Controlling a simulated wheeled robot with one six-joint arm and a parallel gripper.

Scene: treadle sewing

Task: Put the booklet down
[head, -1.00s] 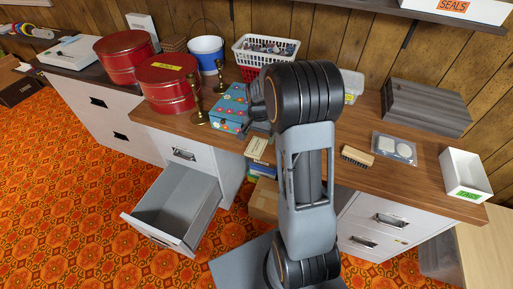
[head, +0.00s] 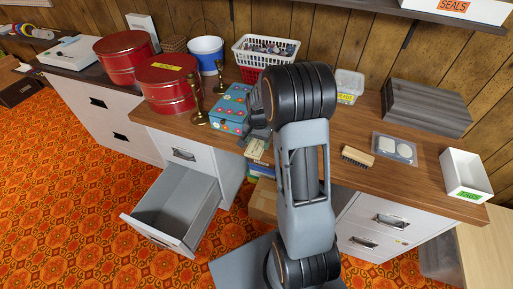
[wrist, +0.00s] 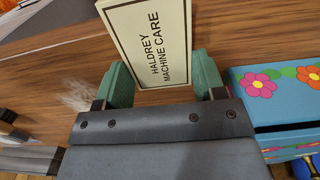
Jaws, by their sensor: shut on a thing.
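The cream booklet (wrist: 150,25), with a dark border and the words "HALDREY MACHINE CARE", shows in the wrist view. My gripper (wrist: 163,80) is shut on its near end, with a green finger on each side. The brown wooden desktop (wrist: 55,65) shows behind the booklet. I cannot tell whether the booklet touches the wood. A blue flowered box (wrist: 258,108) is to the right of the gripper; it also stands on the desk in the head view (head: 230,107). In the head view my arm hides most of my gripper, and I cannot make out the booklet.
Brass candlesticks (head: 198,103), red tins (head: 170,88) and a white basket (head: 262,52) stand around the flowered box. A brush (head: 357,156) and a clear pack (head: 394,148) lie to the right. A grey drawer (head: 175,205) hangs open. Bare desktop shows around the brush.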

